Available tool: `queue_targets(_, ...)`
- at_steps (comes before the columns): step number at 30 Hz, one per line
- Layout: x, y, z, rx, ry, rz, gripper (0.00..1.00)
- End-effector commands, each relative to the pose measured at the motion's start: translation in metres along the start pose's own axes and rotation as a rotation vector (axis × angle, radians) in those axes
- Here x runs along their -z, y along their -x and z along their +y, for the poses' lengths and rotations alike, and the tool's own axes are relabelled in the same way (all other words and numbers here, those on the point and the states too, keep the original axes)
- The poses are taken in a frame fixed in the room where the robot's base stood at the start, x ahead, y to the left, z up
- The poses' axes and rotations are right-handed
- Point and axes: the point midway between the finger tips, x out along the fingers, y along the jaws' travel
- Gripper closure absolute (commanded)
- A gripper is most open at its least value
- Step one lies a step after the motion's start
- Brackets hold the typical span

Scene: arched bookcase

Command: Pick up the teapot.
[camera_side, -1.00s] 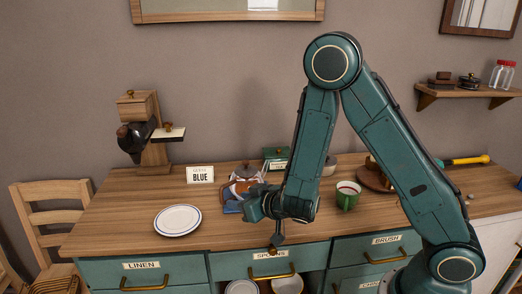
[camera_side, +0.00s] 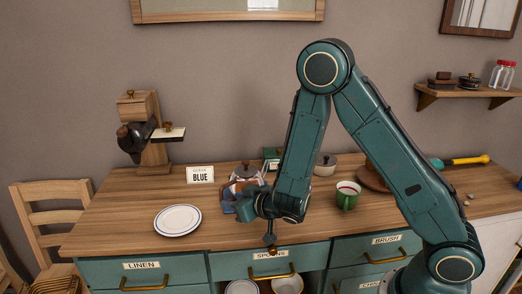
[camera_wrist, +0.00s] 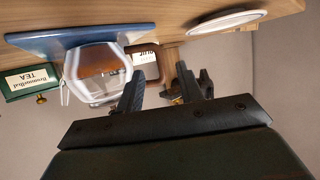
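The teapot is a clear glass pot with reddish-brown contents (camera_side: 240,187), standing on the tabletop at the middle, partly hidden behind my gripper. In the wrist view, which is turned over, the glass teapot (camera_wrist: 97,72) stands on a blue mat (camera_wrist: 75,38), and its brown handle (camera_wrist: 159,62) points toward me. My gripper (camera_wrist: 160,73) is open. Its two dark fingertips are close to the handle, with part of the handle between them in the picture; I cannot tell whether they touch. In the side view my gripper (camera_side: 243,207) is low, in front of the teapot.
A green tea box (camera_wrist: 32,82) is near the teapot. A green mug (camera_side: 347,197) and a lidded pot (camera_side: 325,166) stand to the right. Clear wood lies left of the plate.

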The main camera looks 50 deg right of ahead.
Motion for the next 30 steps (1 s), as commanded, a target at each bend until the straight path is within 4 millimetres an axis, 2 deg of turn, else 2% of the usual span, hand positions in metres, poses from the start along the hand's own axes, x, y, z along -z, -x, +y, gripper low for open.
queue_targets(13, 0.0, -0.046, 0.0, -0.001, 0.0, 0.0, 0.63)
queue_targets(30, 0.0, -0.05, 0.0, 0.001, 0.0, 0.001, 0.63)
